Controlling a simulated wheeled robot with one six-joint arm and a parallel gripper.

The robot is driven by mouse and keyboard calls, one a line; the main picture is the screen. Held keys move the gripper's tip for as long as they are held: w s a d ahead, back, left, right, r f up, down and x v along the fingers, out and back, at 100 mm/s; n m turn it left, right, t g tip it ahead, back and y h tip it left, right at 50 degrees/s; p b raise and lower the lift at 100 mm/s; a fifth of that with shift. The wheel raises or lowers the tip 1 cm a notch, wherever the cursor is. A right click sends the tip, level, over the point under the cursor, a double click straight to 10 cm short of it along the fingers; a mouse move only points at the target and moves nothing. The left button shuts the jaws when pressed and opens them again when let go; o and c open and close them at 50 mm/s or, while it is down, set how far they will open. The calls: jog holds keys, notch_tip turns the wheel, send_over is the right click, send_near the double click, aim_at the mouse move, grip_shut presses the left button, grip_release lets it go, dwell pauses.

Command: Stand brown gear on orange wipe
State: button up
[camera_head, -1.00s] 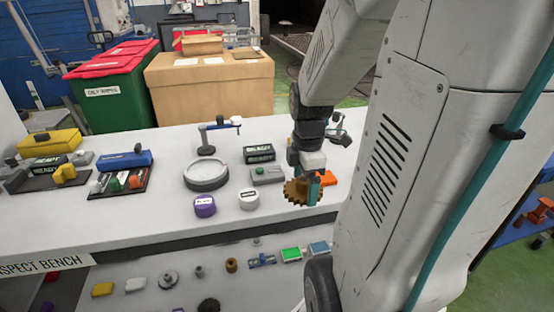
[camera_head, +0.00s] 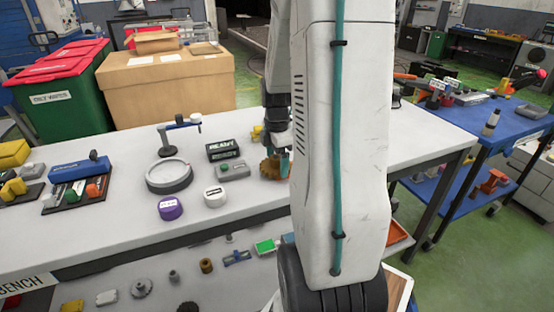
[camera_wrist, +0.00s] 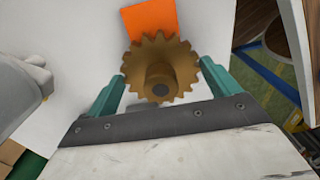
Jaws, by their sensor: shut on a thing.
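The brown gear (camera_wrist: 160,68) is between the two teal fingers of my gripper (camera_wrist: 163,84) in the wrist view, with its hub toward the camera. In the head view the gear (camera_head: 270,168) shows at the left edge of my arm, above the white bench, and my gripper (camera_head: 284,163) is mostly hidden behind the arm. The orange wipe (camera_wrist: 148,18) lies flat on the white surface just beyond the gear in the wrist view, and the gear covers its near edge. The wipe is hidden in the head view.
The white bench (camera_head: 120,222) also bears a round grey dish (camera_head: 169,175), a purple puck (camera_head: 171,208), a white puck (camera_head: 215,196) and a grey box (camera_head: 234,171). A blue cart (camera_head: 500,130) stands to the right. In the wrist view the bench edge is near on the right.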

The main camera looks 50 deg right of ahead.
aim_at(277, 157)
jog(key=shift+f, duration=0.15)
jog(key=o, duration=1.1)
notch_tip(277, 157, up, 12)
jog(key=s+a+r+m, duration=0.1)
jog(key=a+r+m, duration=0.15)
jog(key=a, duration=0.65)
jog(key=s+a+r+m, duration=0.1)
jog(key=a+r+m, duration=0.15)
jog(key=a, duration=0.65)
jog(key=s+a+m, duration=0.2)
jog(key=s+a, duration=0.1)
jog(key=a, duration=0.1)
jog(key=s+a+m, duration=0.2)
jog(key=s+a, duration=0.2)
jog(key=s+a+m+t, duration=0.1)
jog(key=s+a+m, duration=0.1)
jog(key=s+a, duration=0.1)
jog(key=shift+s+a+f+m, duration=0.3)
jog(key=shift+s+a, duration=0.05)
jog(key=shift+a, duration=0.3)
